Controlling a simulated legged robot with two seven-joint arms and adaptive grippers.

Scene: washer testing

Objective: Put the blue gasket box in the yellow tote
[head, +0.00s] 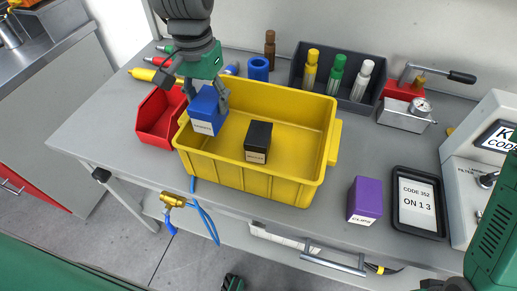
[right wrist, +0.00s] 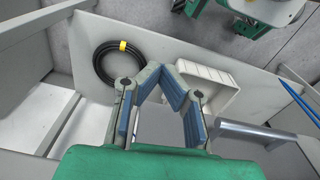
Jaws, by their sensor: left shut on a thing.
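The blue gasket box (head: 207,110) has a white label on its front face. My left gripper (head: 206,94) is shut on its upper part and holds it slightly tilted at the left end of the yellow tote (head: 262,178). Whether the box touches the tote floor cannot be told. A black box (head: 258,141) with a label stands inside the tote, right of the blue box. My right gripper (right wrist: 165,85) shows in the right wrist view with its blue-padded fingers apart and nothing between them, away from the tote.
A red bin (head: 160,117) stands left of the tote. A purple box (head: 365,200) and a black tray (head: 418,205) with a code card are to the right. A grey rack (head: 337,75) of bottles and a blue cylinder (head: 258,68) stand behind.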

